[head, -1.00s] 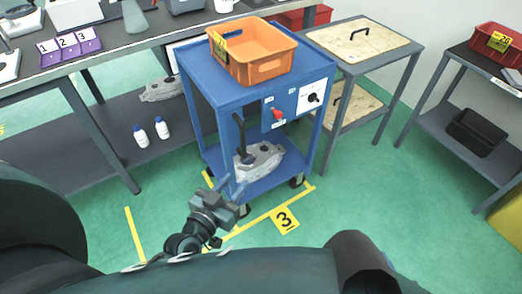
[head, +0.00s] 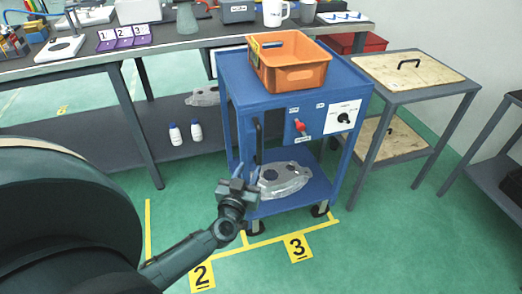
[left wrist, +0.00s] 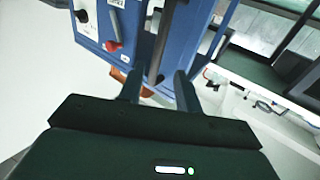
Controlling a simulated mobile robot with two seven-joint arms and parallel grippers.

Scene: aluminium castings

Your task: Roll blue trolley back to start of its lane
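The blue trolley (head: 287,90) stands behind yellow floor tape, in front of the workbench. It has a black upright handle (head: 257,138) at the left of its front, a red knob (head: 300,126) and a black dial. An orange crate (head: 292,72) sits on its top and a grey casting (head: 284,179) lies on its lower shelf. My left gripper (head: 243,174) is at the front of the trolley, near the handle's lower end. In the left wrist view, its two fingers (left wrist: 157,85) are apart, with the handle (left wrist: 158,48) showing between them. My right gripper is out of view.
Floor signs 2 (head: 202,277) and 3 (head: 299,247) lie by the yellow tape. The workbench (head: 75,64) is behind and left, with two white bottles (head: 186,133) on its lower shelf. A wood-topped grey table (head: 408,72) stands close on the right. Green floor in front is clear.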

